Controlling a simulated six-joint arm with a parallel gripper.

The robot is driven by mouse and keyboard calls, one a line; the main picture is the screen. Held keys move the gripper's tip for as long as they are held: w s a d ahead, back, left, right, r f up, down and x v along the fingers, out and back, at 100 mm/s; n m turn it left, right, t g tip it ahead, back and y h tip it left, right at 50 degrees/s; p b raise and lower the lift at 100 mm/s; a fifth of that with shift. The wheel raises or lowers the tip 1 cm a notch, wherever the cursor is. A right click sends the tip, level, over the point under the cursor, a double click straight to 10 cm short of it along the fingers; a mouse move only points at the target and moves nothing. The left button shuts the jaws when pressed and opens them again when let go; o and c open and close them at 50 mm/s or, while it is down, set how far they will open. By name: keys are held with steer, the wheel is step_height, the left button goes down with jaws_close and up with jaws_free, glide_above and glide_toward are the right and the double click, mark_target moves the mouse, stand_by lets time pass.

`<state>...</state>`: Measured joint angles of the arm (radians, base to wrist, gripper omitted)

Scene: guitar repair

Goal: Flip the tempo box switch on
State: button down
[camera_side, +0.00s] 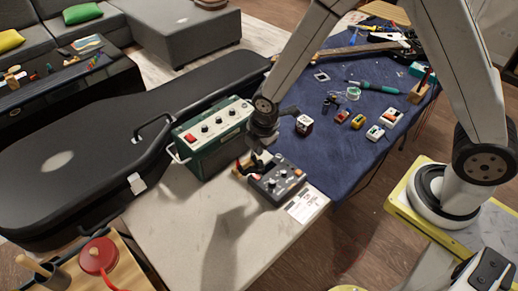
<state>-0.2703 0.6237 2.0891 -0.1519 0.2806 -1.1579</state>
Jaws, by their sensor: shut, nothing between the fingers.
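A small dark grey box (284,182) with several knobs and small coloured parts on its top lies near the front edge of the pale tabletop; it looks like the tempo box. A larger green box (212,143) with a light panel, knobs and a red part stands behind it to the left; I cannot tell for certain which one is named. My gripper (254,163) is shut and empty, pointing down at the left end of the dark box. I cannot tell whether its tips touch the box. The switch and its position are too small to make out.
A black guitar case (70,160) lies behind on the left. A blue mat (345,98) on the right holds several small pedals, a soldering iron (372,86) and tools. A white card (302,208) lies before the dark box. The pale tabletop (180,230) is clear at front left.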

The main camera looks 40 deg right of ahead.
mark_target(254, 173)
steer(key=shift+w+f, duration=0.3)
steer(key=shift+f, duration=1.45)
steer(key=shift+w+f, duration=0.25)
steer(key=shift+f, duration=1.5)
steer(key=shift+w+f, duration=0.3)
steer(key=shift+f, duration=1.45)
steer(key=shift+d, duration=0.1)
